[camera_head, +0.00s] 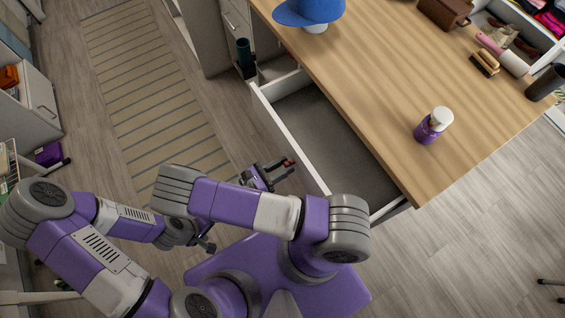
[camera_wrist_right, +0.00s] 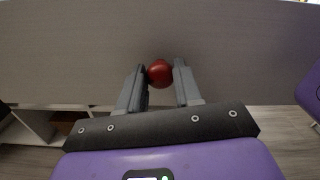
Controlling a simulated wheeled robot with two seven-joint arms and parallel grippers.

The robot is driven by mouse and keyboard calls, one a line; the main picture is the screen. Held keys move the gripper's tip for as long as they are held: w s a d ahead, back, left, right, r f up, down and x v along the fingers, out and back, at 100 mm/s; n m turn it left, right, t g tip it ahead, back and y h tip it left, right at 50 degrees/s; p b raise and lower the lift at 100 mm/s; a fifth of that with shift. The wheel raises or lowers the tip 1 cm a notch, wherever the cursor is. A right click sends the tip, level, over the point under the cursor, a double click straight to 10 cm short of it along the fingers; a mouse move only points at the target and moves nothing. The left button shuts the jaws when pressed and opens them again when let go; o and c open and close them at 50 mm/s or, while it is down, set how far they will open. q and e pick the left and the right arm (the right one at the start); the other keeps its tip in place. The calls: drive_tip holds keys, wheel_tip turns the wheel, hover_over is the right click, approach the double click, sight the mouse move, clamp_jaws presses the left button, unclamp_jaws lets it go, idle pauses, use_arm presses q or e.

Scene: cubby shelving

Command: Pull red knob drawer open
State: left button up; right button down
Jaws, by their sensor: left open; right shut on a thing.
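The drawer (camera_head: 337,135) stands pulled out from under the wooden worktop, its grey, empty-looking inside showing. Its red knob (camera_wrist_right: 160,72) is on the outer face of the drawer front (camera_wrist_right: 230,45). My right gripper (camera_wrist_right: 160,84) has its two fingers on either side of the knob and is shut on it. In the head view, my right gripper (camera_head: 281,168) is at the drawer front, partly hidden by my arm. My left gripper (camera_head: 206,244) is low over the floor on the left, open, away from the drawer and mostly hidden by my arm.
A striped rug (camera_head: 135,80) and clear floor lie left of the drawer.

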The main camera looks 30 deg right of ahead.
drive_tip(key=c, duration=0.8)
unclamp_jaws()
drive_tip(key=shift+r, duration=0.1)
wheel_tip(320, 180, up, 10)
drive_tip(key=p, duration=0.2)
drive_tip(key=shift+p, duration=0.4)
